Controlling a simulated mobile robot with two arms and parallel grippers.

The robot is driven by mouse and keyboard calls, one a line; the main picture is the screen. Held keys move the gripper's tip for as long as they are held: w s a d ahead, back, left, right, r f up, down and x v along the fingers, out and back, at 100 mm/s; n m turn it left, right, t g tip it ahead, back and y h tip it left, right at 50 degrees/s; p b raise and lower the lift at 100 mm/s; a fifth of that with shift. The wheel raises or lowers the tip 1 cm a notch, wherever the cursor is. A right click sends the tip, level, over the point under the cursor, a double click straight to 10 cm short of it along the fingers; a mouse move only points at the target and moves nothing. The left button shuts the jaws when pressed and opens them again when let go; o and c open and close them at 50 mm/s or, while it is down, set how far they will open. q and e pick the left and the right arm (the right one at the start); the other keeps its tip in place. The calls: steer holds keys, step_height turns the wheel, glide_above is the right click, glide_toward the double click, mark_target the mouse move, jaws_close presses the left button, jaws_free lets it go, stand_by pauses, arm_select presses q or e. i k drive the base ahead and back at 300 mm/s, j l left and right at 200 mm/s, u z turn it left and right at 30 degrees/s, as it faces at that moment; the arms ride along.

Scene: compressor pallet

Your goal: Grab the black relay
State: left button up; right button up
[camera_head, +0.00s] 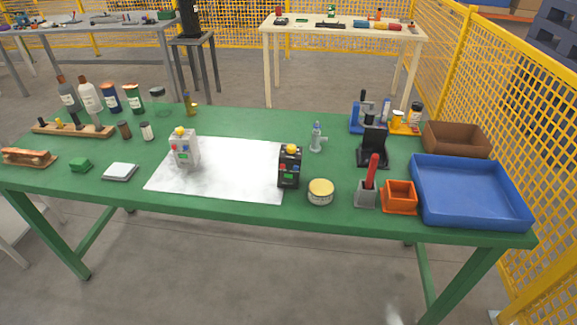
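The black relay (289,169) appears to be the upright black box with a yellow top and small coloured marks on its front. It stands at the right edge of the white sheet (228,178) on the green table (240,122). A similar light grey box (184,151) with a yellow top stands on the left part of the sheet. Neither of my grippers shows in the head view, and nothing touches the black relay.
A round tin (320,191) sits close right of the relay, with a grey-silver fitting (317,138) behind it. Further right are a black stand (373,150), an orange bin (399,197) and a blue tray (470,209). Bottles (90,98) stand back left. Yellow fencing (500,90) borders the right.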

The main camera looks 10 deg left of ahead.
mark_target(288, 178)
steer(key=i+j+z, duration=0.25)
steer(key=j+z, duration=0.3)
steer(key=i+j+z, duration=0.25)
steer(key=k+j, duration=0.1)
